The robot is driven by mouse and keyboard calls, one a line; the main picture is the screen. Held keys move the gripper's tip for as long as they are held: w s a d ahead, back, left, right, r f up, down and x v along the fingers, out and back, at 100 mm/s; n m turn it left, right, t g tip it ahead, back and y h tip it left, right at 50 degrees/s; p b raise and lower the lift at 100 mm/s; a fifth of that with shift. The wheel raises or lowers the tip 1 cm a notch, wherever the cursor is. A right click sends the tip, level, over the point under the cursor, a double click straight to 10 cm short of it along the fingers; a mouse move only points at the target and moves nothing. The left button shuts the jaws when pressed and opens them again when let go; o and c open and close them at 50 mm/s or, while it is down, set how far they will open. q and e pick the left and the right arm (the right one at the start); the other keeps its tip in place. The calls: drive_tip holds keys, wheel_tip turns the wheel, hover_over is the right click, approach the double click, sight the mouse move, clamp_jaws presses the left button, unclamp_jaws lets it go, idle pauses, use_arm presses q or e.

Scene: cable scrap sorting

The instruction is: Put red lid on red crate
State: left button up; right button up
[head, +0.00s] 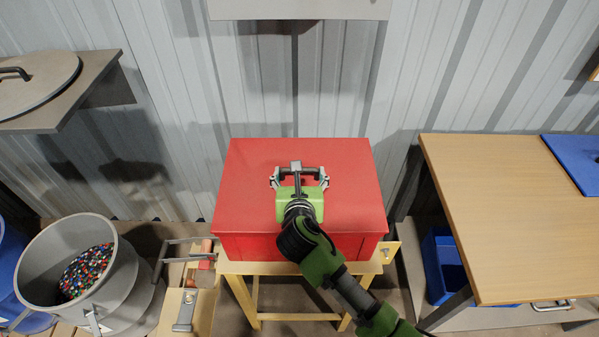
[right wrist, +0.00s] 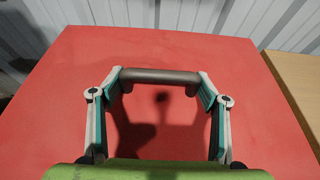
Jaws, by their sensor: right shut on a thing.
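The red lid (head: 245,190) is a wide flat panel with a dark bar handle (right wrist: 160,76) on top. It covers the top of the red crate (head: 250,247), whose front wall shows below the lid's front edge. The lid looks level and lined up with the crate; whether a thin gap is left between them I cannot tell. My right gripper (head: 299,179) is shut on the lid's handle, its fingertips at the two ends of the bar in the right wrist view (right wrist: 160,80). My left gripper is not in view.
The crate stands on a small wooden stand (head: 300,317). A wooden table (head: 500,210) with a blue lid (head: 575,160) is at right, a blue bin (head: 440,265) below it. A grey bucket (head: 125,280) of colored granules stands at left, below a shelf (head: 95,75) with a round lid (head: 40,85).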

drive_tip(key=shift+r, duration=0.1)
drive_tip(key=o, duration=1.7)
drive_tip(key=v, duration=1.2)
drive_tip(key=shift+s, duration=0.1)
